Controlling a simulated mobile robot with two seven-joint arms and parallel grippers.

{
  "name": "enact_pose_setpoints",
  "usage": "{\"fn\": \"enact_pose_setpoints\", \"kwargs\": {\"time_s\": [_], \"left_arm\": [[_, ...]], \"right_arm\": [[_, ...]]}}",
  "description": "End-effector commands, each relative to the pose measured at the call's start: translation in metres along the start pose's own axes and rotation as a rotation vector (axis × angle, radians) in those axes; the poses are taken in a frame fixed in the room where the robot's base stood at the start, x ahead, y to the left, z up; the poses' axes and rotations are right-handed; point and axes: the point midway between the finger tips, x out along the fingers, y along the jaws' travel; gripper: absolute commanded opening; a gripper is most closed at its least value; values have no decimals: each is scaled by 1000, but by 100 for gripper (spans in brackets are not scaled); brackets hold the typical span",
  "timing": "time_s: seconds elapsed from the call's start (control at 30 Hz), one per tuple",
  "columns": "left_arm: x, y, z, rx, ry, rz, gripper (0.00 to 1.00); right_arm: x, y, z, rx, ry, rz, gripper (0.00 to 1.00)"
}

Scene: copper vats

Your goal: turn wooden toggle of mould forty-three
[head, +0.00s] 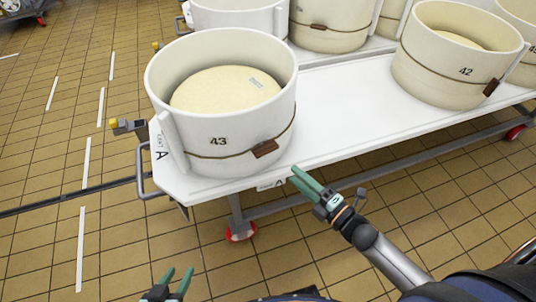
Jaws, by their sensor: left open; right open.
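Mould 43 (218,166) is a cream-white round tub with a pale cheese (215,90) inside, at the near left corner of the white cart. A dark cord runs around its lower side and bears a brown wooden toggle (265,149), which lies slightly tilted against the wall facing me. My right gripper (295,175) is open and empty, with green fingers, just below and right of the toggle by the cart's near edge, apart from the toggle. My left gripper (178,275) is open and empty, low in the picture over the tiled floor, well away from the mould.
The white cart top (350,110) is bare between mould 43 and mould 42 (455,60). Several more moulds stand behind. A metal handle (147,180) juts from the cart's left end. A red caster (240,232) stands below. The tiled floor at left is open.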

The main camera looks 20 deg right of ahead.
Motion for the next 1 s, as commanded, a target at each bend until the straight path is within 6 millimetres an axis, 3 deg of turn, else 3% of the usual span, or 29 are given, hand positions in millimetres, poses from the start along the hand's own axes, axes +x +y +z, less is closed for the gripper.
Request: {"fn": "enact_pose_setpoints", "kwargs": {"time_s": [0.53,0.73,1.0], "left_arm": [[8,-1,8,-3,0,-1,46],[8,-2,10,-3,-1,-3,46],[7,-2,10,-4,-3,-4,46]], "right_arm": [[97,1,0,3,-1,3,46],[114,0,0,4,-1,1,46],[116,0,0,4,-1,0,46]]}}
